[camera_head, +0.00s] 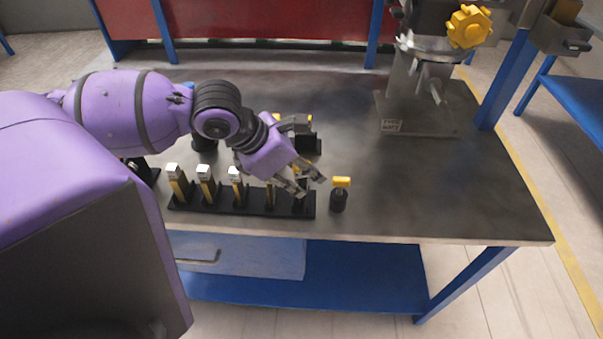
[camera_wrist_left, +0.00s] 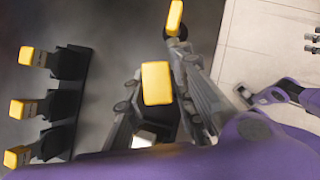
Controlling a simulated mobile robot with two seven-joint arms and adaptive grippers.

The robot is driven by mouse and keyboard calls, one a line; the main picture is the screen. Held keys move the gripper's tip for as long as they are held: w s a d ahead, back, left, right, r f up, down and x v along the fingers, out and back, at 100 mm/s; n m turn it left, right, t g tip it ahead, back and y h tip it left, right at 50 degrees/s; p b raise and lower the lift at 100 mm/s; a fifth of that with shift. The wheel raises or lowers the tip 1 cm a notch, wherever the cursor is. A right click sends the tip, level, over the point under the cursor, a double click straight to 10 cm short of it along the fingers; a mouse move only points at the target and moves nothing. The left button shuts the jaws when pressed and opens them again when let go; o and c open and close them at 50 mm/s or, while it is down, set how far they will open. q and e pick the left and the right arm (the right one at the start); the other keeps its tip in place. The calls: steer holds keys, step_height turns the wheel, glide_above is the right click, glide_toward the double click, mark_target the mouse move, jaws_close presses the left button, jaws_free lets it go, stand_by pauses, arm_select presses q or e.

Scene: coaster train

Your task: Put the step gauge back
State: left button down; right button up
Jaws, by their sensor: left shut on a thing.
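My left gripper (camera_head: 306,184) reaches down over the right end of a black rack (camera_head: 240,204) near the table's front edge. It is shut on a yellow-topped piece (camera_wrist_left: 157,83), which I take to be the step gauge; the wrist view shows it between the fingers. Its lower part is hidden, so I cannot tell whether it touches the rack. The rack holds several upright brass-coloured pieces with pale tops, such as one piece (camera_head: 205,181) at its left. The right gripper cannot be made out clearly; part of my purple arm shows at the right of the wrist view.
A black piece with a yellow top (camera_head: 340,192) stands alone right of the rack. Behind my gripper are more yellow-topped black pieces; the wrist view shows them in a row (camera_wrist_left: 68,90). A machine stand (camera_head: 412,118) occupies the back right. The table's right front is clear.

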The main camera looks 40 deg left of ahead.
arm_select(q)
steer(key=shift+s+a+f+g, duration=0.1)
steer(key=shift+s+f+g, duration=0.1)
steer(key=shift+f, duration=0.3)
steer(key=shift+s+a+f+g, duration=0.1)
steer(key=shift+s+f, duration=0.05)
steer(key=shift+f, duration=0.3)
steer(key=c, duration=1.4)
jaws_free()
steer(key=shift+w+d, duration=0.1)
steer(key=shift+w, duration=0.05)
steer(key=shift+w+r, duration=0.1)
steer(key=shift+r, duration=0.15)
steer(key=shift+r, duration=0.1)
steer(key=shift+r, duration=0.15)
steer(key=shift+v, duration=3.55)
